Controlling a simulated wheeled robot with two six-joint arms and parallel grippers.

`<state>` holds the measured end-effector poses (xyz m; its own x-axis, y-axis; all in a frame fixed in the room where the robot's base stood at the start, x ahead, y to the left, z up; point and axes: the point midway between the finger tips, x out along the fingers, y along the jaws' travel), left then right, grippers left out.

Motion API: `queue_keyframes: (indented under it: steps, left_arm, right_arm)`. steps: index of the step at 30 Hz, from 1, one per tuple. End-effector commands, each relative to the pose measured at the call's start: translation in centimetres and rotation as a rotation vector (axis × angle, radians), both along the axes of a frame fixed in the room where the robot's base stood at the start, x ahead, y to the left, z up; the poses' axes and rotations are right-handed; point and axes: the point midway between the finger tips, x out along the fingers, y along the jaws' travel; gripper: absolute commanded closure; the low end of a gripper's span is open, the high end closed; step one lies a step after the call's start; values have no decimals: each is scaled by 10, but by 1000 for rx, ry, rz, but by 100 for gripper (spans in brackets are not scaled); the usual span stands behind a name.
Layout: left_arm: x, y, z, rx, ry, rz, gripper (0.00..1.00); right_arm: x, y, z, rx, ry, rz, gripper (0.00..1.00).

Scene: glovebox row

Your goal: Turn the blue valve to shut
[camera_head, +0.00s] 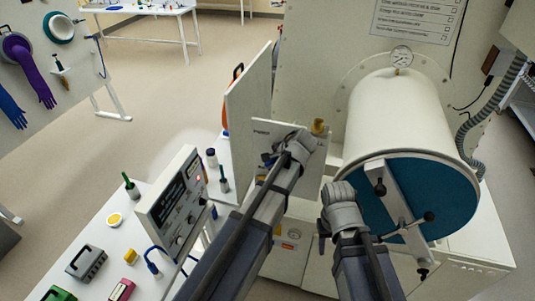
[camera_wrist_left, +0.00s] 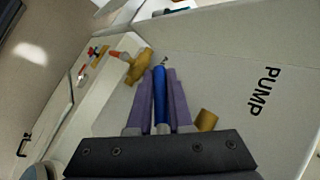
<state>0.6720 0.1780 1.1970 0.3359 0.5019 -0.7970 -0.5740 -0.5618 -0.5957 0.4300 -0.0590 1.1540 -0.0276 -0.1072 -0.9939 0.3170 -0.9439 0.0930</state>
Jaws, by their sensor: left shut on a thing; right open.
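The blue valve handle (camera_wrist_left: 160,97) lies between the two purple-grey fingers of my left gripper (camera_wrist_left: 160,90) in the left wrist view, and the fingers are shut on it. In the head view my left gripper (camera_head: 272,160) is against the pale valve panel (camera_head: 258,127), and its wrist hides most of the valve. The panel is marked PUMP (camera_wrist_left: 264,92) in the wrist view. A brass fitting (camera_wrist_left: 138,66) with an orange-red end is beyond the fingertips. Another brass piece (camera_wrist_left: 206,121) is beside the right finger. My right gripper (camera_head: 325,228) is open and empty, in front of the chamber.
A large white cylinder chamber (camera_head: 400,120) with a blue door (camera_head: 445,195) and a crossbar handle stands at right. A gauge (camera_head: 401,57) is on top. A control box (camera_head: 172,205) and small items are on the white bench (camera_head: 80,230) at left.

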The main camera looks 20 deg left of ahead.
Motion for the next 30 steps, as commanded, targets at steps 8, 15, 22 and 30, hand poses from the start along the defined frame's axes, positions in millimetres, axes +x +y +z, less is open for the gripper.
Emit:
queue_keyframes:
  steps: [8, 15, 22, 30]
  left_arm:
    - [-1, -13, -10, -266, 8, 0, 100]
    - [-1, -26, -17, -477, 15, 0, 100]
    - [-1, -36, -21, -639, 21, 0, 100]
    - [-2, -44, -21, -753, 27, -1, 100]
  right_arm:
    - [0, 0, 14, 0, 1, 2, 50]
    - [0, 0, 15, 0, 1, 2, 50]
    - [0, 0, 12, 0, 1, 2, 50]
    - [0, 0, 9, 0, 0, 1, 50]
